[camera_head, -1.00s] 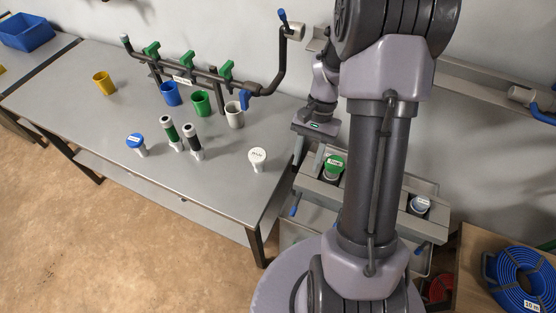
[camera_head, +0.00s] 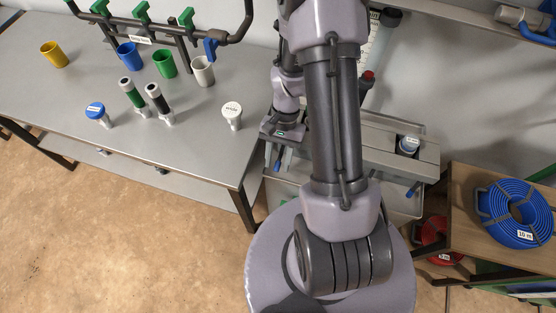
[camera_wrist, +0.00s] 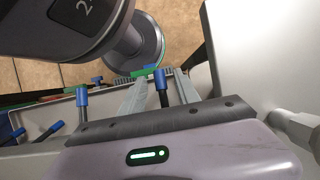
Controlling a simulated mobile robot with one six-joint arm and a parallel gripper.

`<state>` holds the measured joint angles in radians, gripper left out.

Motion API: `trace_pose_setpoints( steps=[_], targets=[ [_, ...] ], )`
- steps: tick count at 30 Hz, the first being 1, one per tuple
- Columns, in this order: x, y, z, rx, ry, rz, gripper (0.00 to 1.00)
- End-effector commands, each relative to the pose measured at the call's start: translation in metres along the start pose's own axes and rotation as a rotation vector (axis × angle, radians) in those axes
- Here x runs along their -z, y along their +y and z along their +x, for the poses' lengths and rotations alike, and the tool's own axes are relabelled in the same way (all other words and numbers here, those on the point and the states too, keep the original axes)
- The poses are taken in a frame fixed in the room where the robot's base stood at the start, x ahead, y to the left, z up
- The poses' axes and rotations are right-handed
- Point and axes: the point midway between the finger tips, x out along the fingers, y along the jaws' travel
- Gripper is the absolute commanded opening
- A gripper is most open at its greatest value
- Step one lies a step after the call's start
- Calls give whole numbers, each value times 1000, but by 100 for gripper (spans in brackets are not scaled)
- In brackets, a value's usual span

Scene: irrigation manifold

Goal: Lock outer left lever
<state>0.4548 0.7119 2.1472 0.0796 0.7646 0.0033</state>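A blue-tipped lever (camera_head: 279,165) stands at the left front of the grey fixture (camera_head: 385,150), just below my gripper (camera_head: 284,138). In the wrist view a blue-tipped lever (camera_wrist: 160,79) with a dark stem appears between the two grey fingers of my gripper (camera_wrist: 162,88). The fingers look apart, and I cannot tell whether either touches the lever. Another blue-tipped lever (camera_head: 413,188) is at the fixture's right front. The wrist view also shows a blue-tipped lever (camera_wrist: 82,98) to the left. My arm hides the fixture's middle.
A white-capped part (camera_head: 409,145) sits in the fixture's right side. The metal table (camera_head: 60,100) at left carries cups, capped parts and a pipe manifold (camera_head: 165,30) with green handles. A blue hose coil (camera_head: 515,212) lies on a wooden stand at right.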

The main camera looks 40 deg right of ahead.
Motion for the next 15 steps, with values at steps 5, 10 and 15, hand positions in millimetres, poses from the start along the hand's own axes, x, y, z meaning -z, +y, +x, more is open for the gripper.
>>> trace_pose_setpoints(
  steps=[5, 10, 15],
  targets=[
    [0, 0, -1, 0, 0, 0, 22],
    [0, 0, -1, 0, 0, -1, 0],
    [0, 0, -1, 0, 0, -1, 0]
  ],
)
